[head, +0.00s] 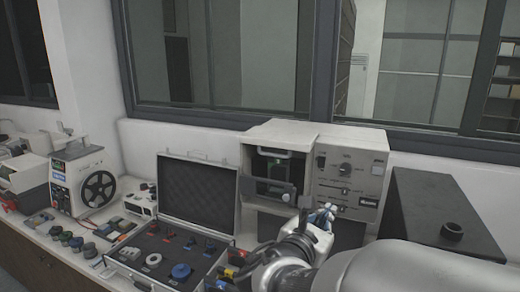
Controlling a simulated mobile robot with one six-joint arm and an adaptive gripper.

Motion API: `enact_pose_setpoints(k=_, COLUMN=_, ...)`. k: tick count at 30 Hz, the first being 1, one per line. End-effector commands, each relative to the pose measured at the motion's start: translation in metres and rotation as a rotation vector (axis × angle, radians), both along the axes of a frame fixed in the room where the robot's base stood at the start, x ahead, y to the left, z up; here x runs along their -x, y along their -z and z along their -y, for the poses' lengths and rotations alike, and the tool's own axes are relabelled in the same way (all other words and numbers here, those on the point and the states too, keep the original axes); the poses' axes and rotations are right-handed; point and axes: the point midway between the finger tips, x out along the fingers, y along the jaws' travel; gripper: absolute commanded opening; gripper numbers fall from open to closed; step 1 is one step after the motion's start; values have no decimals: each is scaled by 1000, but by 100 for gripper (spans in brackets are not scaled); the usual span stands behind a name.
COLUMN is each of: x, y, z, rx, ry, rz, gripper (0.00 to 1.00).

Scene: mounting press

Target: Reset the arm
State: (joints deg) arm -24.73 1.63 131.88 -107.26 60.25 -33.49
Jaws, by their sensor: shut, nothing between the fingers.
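My arm (400,266) reaches in from the lower right. My gripper (322,217) is at its far end, just in front of the mounting press (348,165). Its fingers look small and are partly hidden by the wrist; they are shut with nothing held. The press is a beige box with a front opening at left, a light handle across the opening, and a control panel with knobs at right. A grey latch block sits low at the opening. I cannot tell whether the gripper touches the press.
An open case (197,196) with foam lining and several parts stands left of the press. A black box (437,215) stands to its right. A machine with a black handwheel (99,189) and several small coloured pieces are farther left. Windows and wall close off the back.

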Motion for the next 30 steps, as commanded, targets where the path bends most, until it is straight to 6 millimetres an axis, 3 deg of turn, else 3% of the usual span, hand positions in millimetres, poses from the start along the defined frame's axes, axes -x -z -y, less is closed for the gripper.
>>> enact_pose_setpoints(k=8, x=71, y=17, z=74, rx=-391, ry=330, rz=57, gripper=0)
enact_pose_setpoints(k=12, x=130, y=39, z=103, rx=-705, ry=581, rz=128, gripper=0)
enact_pose_setpoints(k=14, x=160, y=52, z=108, rx=-873, ry=708, rz=171, gripper=0)
enact_pose_setpoints(k=17, x=205, y=74, z=101, rx=-1162, ry=919, rz=252, gripper=0)
enact_pose_setpoints(k=21, x=249, y=95, z=69, rx=-1554, ry=1187, rz=363, gripper=0)
enact_pose_setpoints(k=25, x=269, y=100, z=34, rx=-1845, ry=1374, rz=436, gripper=0)
enact_pose_setpoints(k=30, x=277, y=98, z=5, rx=-2057, ry=1502, rz=477, gripper=0)
